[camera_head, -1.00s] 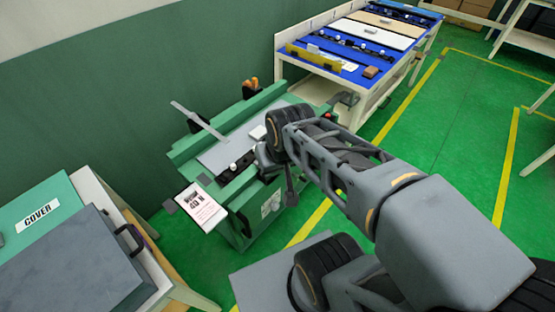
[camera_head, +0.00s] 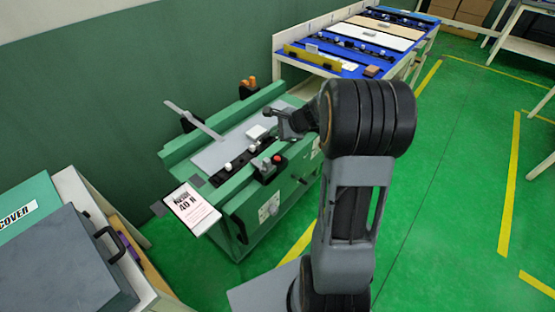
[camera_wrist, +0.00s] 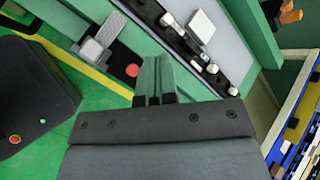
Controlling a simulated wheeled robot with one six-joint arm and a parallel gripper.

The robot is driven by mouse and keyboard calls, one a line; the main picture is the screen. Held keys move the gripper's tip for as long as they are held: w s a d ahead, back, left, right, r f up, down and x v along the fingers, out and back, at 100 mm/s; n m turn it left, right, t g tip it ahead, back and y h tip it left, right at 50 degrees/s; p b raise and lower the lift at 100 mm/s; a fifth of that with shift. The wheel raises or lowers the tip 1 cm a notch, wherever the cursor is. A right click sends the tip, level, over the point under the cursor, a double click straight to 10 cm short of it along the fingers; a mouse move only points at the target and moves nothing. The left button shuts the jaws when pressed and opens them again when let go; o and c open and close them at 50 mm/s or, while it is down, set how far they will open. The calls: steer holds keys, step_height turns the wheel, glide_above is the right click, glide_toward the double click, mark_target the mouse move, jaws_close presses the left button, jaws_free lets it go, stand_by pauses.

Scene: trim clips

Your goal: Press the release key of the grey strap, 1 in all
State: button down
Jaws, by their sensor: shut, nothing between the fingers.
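A light grey strap (camera_head: 193,120) sticks up at a slant from the back left of the green bench fixture (camera_head: 172,158). At the fixture's front edge is a dark block with a red button (camera_head: 277,159) and a grey ridged piece (camera_head: 265,166). The wrist view also shows the red button (camera_wrist: 132,70) and the grey ridged piece (camera_wrist: 98,44). I cannot tell which part is the release key. My gripper (camera_head: 268,112) is shut and empty above the right part of the fixture. In the wrist view its fingertips (camera_wrist: 155,62) appear beside the red button, apparently apart from it.
A black rail with white knobs (camera_head: 239,161) runs along the grey panel (camera_head: 215,155), where a white block (camera_head: 257,132) lies. A printed card (camera_head: 192,209) is at the front left. A blue-topped table (camera_head: 325,62) stands behind, and a cover bench (camera_head: 60,260) at left.

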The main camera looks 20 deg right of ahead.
mark_target(277, 159)
stand_by(0.3)
step_height(277, 159, down, 9)
steer(key=b, duration=0.7)
steer(key=shift+r, duration=0.1)
steer(key=shift+b, duration=0.3)
stand_by(1.6)
steer(key=shift+f+b, duration=0.35)
steer(key=shift+f, duration=0.05)
